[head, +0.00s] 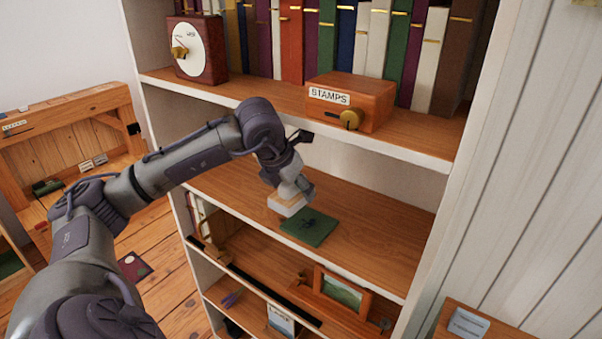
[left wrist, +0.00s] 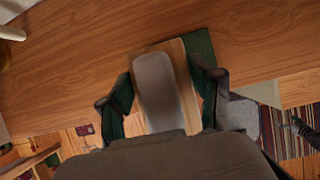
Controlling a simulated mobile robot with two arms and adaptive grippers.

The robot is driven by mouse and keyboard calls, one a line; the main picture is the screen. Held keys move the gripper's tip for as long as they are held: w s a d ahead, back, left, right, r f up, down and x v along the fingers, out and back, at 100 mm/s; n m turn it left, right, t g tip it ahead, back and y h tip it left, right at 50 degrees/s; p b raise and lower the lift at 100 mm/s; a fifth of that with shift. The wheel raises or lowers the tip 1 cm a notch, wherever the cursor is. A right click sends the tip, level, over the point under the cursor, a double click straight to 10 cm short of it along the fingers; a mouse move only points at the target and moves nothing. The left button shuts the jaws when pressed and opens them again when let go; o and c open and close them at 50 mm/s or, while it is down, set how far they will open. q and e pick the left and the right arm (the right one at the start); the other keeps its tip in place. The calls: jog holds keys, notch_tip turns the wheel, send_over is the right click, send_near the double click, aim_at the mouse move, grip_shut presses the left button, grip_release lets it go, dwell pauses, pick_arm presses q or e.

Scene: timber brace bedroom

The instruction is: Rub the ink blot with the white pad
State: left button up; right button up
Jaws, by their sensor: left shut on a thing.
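The white pad (head: 286,208), with a wooden strip on it, is in my left gripper (head: 291,187) over the middle shelf. In the left wrist view the pad (left wrist: 157,88) shows as a pale grey block beside a wooden strip, between the two fingers of the gripper (left wrist: 165,97). A dark green square (head: 300,235) lies flat on the shelf, just right of and below the pad in the head view. The dark ink blot (head: 310,222) is on this square. In the wrist view the green square (left wrist: 201,46) is partly hidden behind the pad. I cannot tell if they touch. My right gripper is not seen.
The middle shelf (head: 375,225) is bare around the green square. The shelf above holds a STAMPS box (head: 352,98), a dial clock (head: 197,48) and a row of books (head: 375,42), close over my arm. A framed picture (head: 341,292) stands on a lower shelf.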

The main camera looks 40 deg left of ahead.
pick_arm(q)
jog(key=r, duration=0.1)
jog(key=a+r, duration=0.1)
jog(key=shift+w+a+r+t, duration=0.1)
jog(key=shift+w+r+t, duration=0.2)
jog(key=shift+w+r, duration=0.05)
jog(key=shift+f+b, duration=0.55)
jog(key=shift+f, duration=0.1)
jog(key=b+x, duration=0.1)
jog(key=x, duration=0.1)
jog(key=b+x, duration=0.1)
jog(key=x, duration=0.1)
jog(key=s+b+x, duration=0.1)
jog(key=x, duration=0.1)
jog(key=shift+d+f, duration=0.3)
jog(key=shift+d, duration=0.05)
jog(key=shift+w+d+f, duration=0.1)
jog(key=shift+w+f, duration=0.05)
jog(key=shift+s, duration=0.5)
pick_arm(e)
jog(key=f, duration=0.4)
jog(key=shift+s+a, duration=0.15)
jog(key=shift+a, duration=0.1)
pick_arm(q)
jog(key=shift+w, duration=0.15)
